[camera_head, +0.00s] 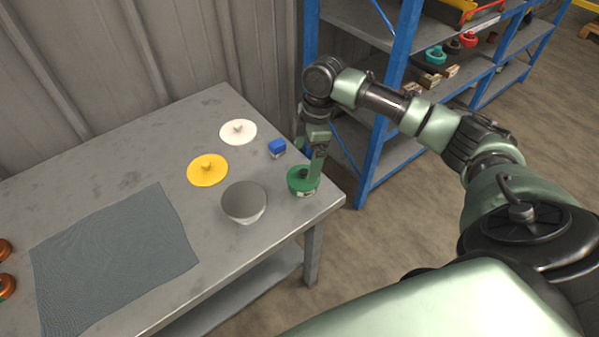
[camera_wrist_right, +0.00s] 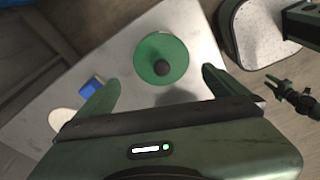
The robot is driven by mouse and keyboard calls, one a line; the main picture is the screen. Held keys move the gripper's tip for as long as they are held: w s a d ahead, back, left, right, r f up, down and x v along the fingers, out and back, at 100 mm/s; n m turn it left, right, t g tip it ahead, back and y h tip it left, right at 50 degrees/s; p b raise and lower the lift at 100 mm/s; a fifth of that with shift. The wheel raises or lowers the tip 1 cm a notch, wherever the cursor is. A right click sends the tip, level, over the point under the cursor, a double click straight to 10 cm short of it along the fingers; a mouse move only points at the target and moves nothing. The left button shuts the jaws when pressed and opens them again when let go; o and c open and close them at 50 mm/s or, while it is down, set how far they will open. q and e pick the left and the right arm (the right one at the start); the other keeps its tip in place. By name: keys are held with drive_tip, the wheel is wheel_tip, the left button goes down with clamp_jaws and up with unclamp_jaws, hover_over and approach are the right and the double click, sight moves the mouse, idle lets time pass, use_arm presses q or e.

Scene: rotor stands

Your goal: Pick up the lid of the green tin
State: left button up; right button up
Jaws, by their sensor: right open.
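The green tin (camera_head: 304,194) stands near the right corner of the grey table. Its green lid (camera_head: 296,184) lies on top and has a dark round knob. My right gripper (camera_head: 307,175) is over the lid, pointing down, and its finger hides part of it. In the right wrist view the lid (camera_wrist_right: 150,53) and its dark knob (camera_wrist_right: 162,67) lie ahead, between the lines of the open fingers of my gripper (camera_wrist_right: 158,88). The fingers hold nothing. Whether a finger touches the lid cannot be told. My left gripper is not in view.
A grey bowl (camera_head: 244,204) stands close left of the tin. A blue block (camera_head: 277,147), a white lid (camera_head: 238,131) and a yellow lid (camera_head: 207,170) lie behind. A grey mat (camera_head: 115,258) covers the table's left. A blue-framed shelf (camera_head: 375,130) stands right of the table.

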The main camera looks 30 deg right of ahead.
sight(304, 171)
drive_tip(key=shift+s+a+f, duration=0.1)
drive_tip(key=shift+s+f, duration=0.1)
drive_tip(key=shift+f, duration=0.25)
drive_tip(key=shift+s+a+f, duration=0.1)
drive_tip(key=shift+s+f, duration=0.1)
drive_tip(key=shift+f, duration=0.2)
drive_tip(key=f, duration=0.3)
drive_tip(key=shift+w+a+f+p, duration=0.2)
drive_tip(key=shift+w+f+p, duration=0.15)
drive_tip(key=shift+f, duration=0.15)
drive_tip(key=shift+s, duration=0.1)
drive_tip(key=c, duration=1.2)
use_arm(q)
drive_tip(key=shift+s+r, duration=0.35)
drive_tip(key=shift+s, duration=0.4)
use_arm(e)
drive_tip(key=shift+c, duration=0.2)
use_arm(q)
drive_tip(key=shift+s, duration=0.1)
